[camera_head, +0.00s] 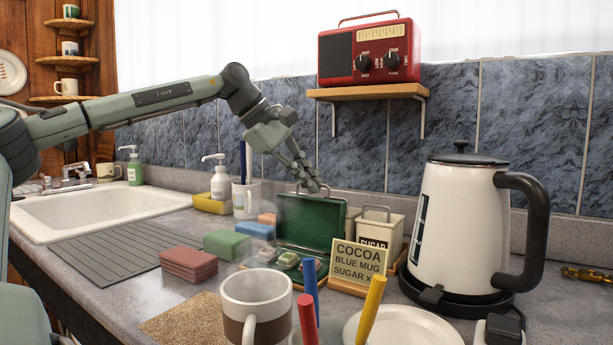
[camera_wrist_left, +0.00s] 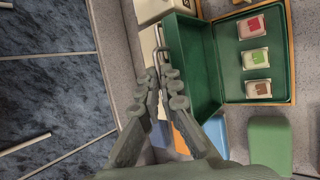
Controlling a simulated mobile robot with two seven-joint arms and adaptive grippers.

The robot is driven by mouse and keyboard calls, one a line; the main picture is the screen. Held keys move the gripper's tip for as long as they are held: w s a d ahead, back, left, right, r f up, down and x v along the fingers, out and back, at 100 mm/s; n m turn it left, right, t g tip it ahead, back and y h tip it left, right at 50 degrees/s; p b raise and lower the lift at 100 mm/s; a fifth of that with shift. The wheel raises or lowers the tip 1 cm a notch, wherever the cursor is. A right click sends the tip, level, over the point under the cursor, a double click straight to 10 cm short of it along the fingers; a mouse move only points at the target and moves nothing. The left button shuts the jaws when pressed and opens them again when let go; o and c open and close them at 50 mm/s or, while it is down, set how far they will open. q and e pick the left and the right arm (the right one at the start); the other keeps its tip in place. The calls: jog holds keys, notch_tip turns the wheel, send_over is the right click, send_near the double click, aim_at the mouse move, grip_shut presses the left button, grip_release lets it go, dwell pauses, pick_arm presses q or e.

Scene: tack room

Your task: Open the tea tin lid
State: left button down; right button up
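Red, green and brown packets (camera_wrist_left: 256,57) lie in the open tray (camera_wrist_left: 289,62). My left gripper (camera_head: 309,180) is at the top of the lid, at its wire handle. In the left wrist view its fingertips (camera_wrist_left: 161,76) are close together and look shut on that thin handle, which they partly hide. My right gripper is not in view.
A card (camera_head: 358,262) and a white sugar tin (camera_head: 379,231) stand right of the tea tin. A kettle (camera_head: 455,225) is further right. A mug (camera_head: 257,305), coloured upright sticks and a plate (camera_head: 405,328) stand in front. Sponges (camera_head: 227,245) lie left. A radio (camera_head: 369,50) sits on a shelf above.

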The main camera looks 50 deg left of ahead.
pick_arm(q)
jog(key=shift+w+f+g, duration=0.2)
jog(key=shift+w+g, duration=0.1)
dwell(0.4)
jog(key=c, duration=2)
grip_release()
jog(key=shift+w+f, duration=0.15)
jog(key=shift+r, duration=0.2)
jog(key=shift+s+a+r, duration=0.15)
jog(key=shift+s+r, duration=0.05)
jog(key=shift+r, duration=0.1)
jog(key=v, duration=1.1)
jog(key=shift+s, duration=0.1)
jog(key=shift+f, duration=0.15)
